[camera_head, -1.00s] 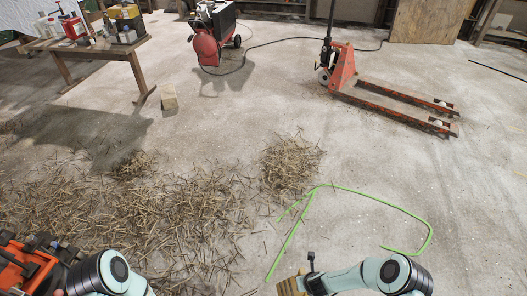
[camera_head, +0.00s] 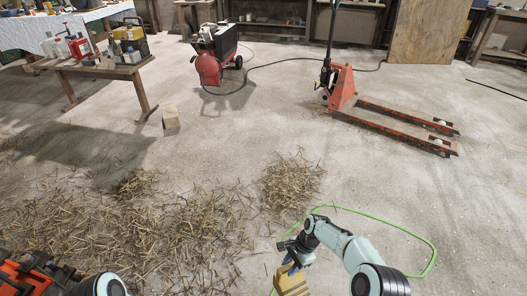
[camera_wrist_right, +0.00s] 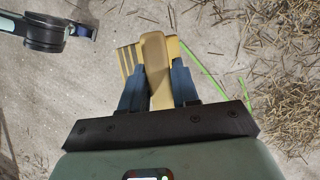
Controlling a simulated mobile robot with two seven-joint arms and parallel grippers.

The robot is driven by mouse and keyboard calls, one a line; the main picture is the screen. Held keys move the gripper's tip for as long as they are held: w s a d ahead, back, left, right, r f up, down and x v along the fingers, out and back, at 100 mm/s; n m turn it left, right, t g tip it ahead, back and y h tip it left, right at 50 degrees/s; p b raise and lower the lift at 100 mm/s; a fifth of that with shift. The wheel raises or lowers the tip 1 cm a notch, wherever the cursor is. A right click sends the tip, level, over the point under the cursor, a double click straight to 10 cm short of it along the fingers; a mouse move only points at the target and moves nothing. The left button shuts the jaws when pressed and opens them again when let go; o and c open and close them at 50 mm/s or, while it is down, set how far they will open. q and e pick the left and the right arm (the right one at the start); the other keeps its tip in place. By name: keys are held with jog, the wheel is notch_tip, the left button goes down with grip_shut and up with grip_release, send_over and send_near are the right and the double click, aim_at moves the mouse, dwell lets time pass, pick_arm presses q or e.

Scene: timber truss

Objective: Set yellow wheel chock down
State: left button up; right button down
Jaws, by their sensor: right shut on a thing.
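The yellow wheel chock (camera_head: 292,284) is at the bottom centre of the head view, striped with dark lines. My right gripper (camera_head: 290,266) is shut on it and holds it from above. In the right wrist view the chock (camera_wrist_right: 154,64) sits between the two blue fingers of the right gripper (camera_wrist_right: 158,84), with concrete floor behind it. How high it is above the floor is hard to tell. My left arm shows at the lower left of the head view, but its gripper fingers are not visible there.
Loose straw (camera_head: 150,225) covers the lower left floor, with a small heap (camera_head: 291,182) nearer the centre. A green hose (camera_head: 395,227) curves beside my right arm. A red pallet jack (camera_head: 390,115), a red compressor (camera_head: 210,68) and a workbench (camera_head: 105,68) stand farther back. Bare concrete lies between.

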pick_arm(q)
jog(key=s+d+r+g+p, duration=0.1)
jog(key=s+r+p, duration=0.1)
jog(key=r+p, duration=0.6)
jog(key=s+d+r+g+p, duration=0.1)
jog(key=s+r+p, duration=0.2)
jog(key=r+p, duration=0.6)
jog(key=shift+s+d+r+m+g+h, duration=0.15)
jog(key=shift+d+r+m+g+h, duration=0.15)
jog(key=shift+d+h, duration=0.1)
pick_arm(e)
jog(key=s+d+r+n+h, duration=0.1)
jog(key=r+n, duration=0.3)
jog(key=r, duration=0.5)
jog(key=s+d+r+n+g+h, duration=0.1)
jog(key=d+r+n, duration=0.3)
jog(key=r, duration=0.6)
jog(key=s+d+r+n+g+h, duration=0.1)
jog(key=s+d+r+n+h, duration=0.1)
jog(key=r, duration=0.7)
jog(key=s+d+n, duration=0.1)
jog(key=n, duration=0.1)
jog(key=shift+r+n, duration=0.3)
jog(key=shift+r, duration=0.05)
jog(key=shift+s, duration=0.1)
